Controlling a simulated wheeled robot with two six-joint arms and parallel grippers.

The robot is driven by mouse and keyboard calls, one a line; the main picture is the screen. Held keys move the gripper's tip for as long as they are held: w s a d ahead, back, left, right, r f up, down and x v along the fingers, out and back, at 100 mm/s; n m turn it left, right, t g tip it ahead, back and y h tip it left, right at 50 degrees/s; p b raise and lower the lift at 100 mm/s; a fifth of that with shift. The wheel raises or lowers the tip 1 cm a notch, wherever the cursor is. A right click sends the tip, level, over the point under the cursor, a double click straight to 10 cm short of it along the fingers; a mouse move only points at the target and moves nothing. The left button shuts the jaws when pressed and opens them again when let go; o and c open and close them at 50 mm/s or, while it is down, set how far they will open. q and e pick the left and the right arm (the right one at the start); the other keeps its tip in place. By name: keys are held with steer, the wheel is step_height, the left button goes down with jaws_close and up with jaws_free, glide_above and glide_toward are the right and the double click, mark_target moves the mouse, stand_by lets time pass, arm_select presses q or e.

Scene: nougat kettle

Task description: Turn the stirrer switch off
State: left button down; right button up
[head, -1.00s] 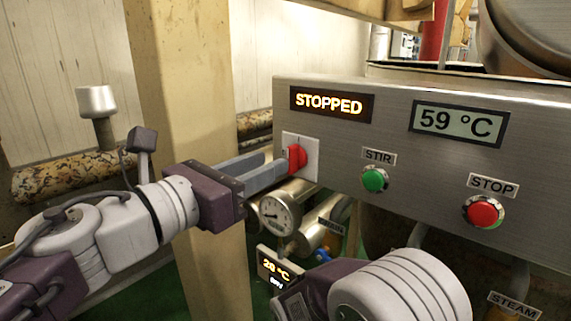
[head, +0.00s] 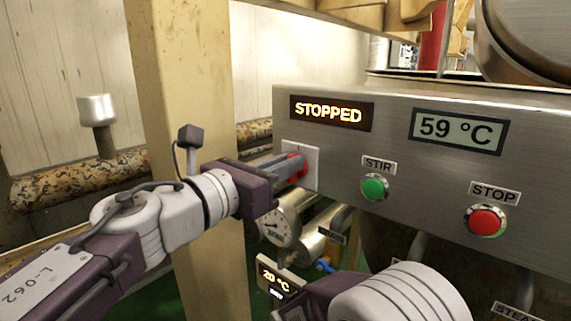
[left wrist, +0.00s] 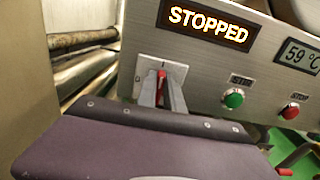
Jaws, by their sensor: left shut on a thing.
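The stirrer switch is a red knob (head: 302,167) on a pale square plate (head: 313,158) at the left end of the steel panel. My left gripper (head: 291,168) comes in from the left and is shut on the knob, its grey fingers covering part of it. In the left wrist view the knob (left wrist: 161,84) stands between the two fingertips (left wrist: 161,96), its red edge nearly upright. The amber display (head: 331,112) above it reads STOPPED. The fingers of my right gripper do not show.
A green STIR button (head: 374,187) and a red STOP button (head: 486,221) sit right of the switch. A temperature display (head: 457,131) reads 59 °C. A dial gauge (head: 278,226) and pipes lie below the gripper. A beige post (head: 185,100) stands behind my left arm.

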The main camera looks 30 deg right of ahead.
arm_select(q)
steer(key=shift+w+a+f+n+p, duration=0.1)
steer(key=shift+w+f+n+p, duration=0.1)
steer(key=shift+n+p, duration=2.05)
steer(key=shift+w+a+f+n+p, duration=0.2)
steer(key=shift+n+p, duration=0.65)
steer(key=shift+n, duration=2.85)
steer(key=shift+w+d+f+n+p, duration=0.1)
steer(key=shift+w+f+n+p, duration=0.15)
steer(key=shift+n+p, duration=2)
steer(key=shift+f+n+b, duration=0.1)
steer(key=shift+n+b, duration=0.55)
steer(key=shift+n, duration=0.25)
steer(key=c, duration=1.5)
jaws_free()
steer(key=shift+a, duration=0.1)
steer(key=shift+o, duration=0.2)
steer(key=shift+s, duration=0.1)
